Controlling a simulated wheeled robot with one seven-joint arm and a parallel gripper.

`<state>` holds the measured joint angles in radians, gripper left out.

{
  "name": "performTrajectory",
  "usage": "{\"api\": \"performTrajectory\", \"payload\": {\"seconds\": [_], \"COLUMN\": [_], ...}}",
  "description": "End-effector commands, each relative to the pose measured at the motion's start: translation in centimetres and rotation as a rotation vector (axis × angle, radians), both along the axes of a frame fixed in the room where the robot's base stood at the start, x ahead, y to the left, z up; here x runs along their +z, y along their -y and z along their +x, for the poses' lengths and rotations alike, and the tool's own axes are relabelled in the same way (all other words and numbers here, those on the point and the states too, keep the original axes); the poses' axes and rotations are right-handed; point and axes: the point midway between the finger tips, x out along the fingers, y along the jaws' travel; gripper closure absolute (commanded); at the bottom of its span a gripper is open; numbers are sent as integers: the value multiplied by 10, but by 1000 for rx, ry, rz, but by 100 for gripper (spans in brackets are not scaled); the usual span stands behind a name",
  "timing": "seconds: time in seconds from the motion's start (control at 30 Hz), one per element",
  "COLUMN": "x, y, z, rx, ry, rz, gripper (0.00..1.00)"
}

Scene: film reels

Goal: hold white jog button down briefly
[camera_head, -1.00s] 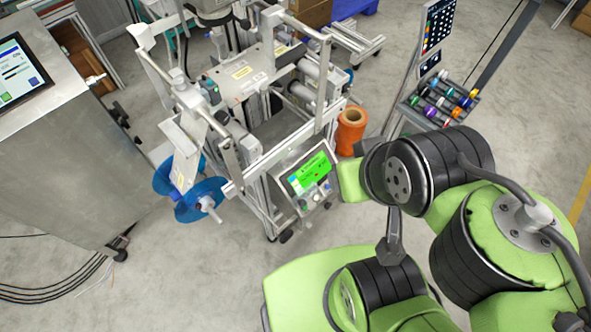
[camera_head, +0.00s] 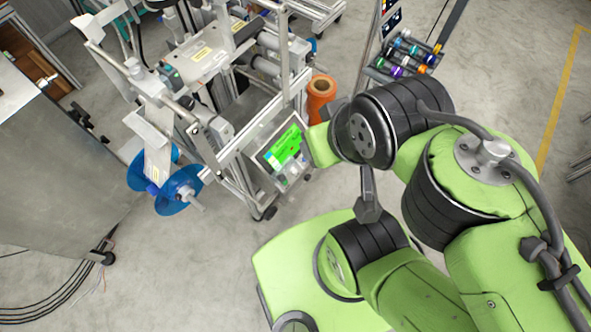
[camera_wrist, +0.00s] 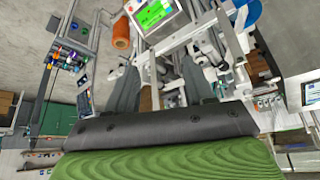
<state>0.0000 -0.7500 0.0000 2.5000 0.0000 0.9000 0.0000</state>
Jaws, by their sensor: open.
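The control panel (camera_head: 262,158) with a green-lit screen (camera_head: 287,147) is on the front of the metal machine in the head view. Small pale controls (camera_head: 291,172) sit below the screen; I cannot tell which is the white jog button. In the wrist view the same screen (camera_wrist: 154,13) is at the top edge, and the jog button cannot be made out. My gripper (camera_wrist: 163,85) appears as dark fingers spread apart, empty, beyond the dark and green cover of my arm.
An orange spool (camera_head: 320,92) stands right of the panel. Blue reels (camera_head: 178,190) stick out at the machine's lower left. A rack of coloured rolls (camera_head: 405,52) is behind my arm. A steel cabinet (camera_head: 60,170) is at left. Floor (camera_head: 225,245) in front is clear.

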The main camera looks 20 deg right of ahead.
Motion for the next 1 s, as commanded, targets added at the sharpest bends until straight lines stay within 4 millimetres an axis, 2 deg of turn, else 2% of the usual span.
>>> {"api": "performTrajectory", "payload": {"seconds": [0.07,0.3,0.4,1.0], "x": [0,0,0,0], "y": [0,0,0,0], "z": [0,0,0,0], "rx": [0,0,0,0], "ry": [0,0,0,0], "rz": [0,0,0,0], "gripper": [50,87,100,100]}}
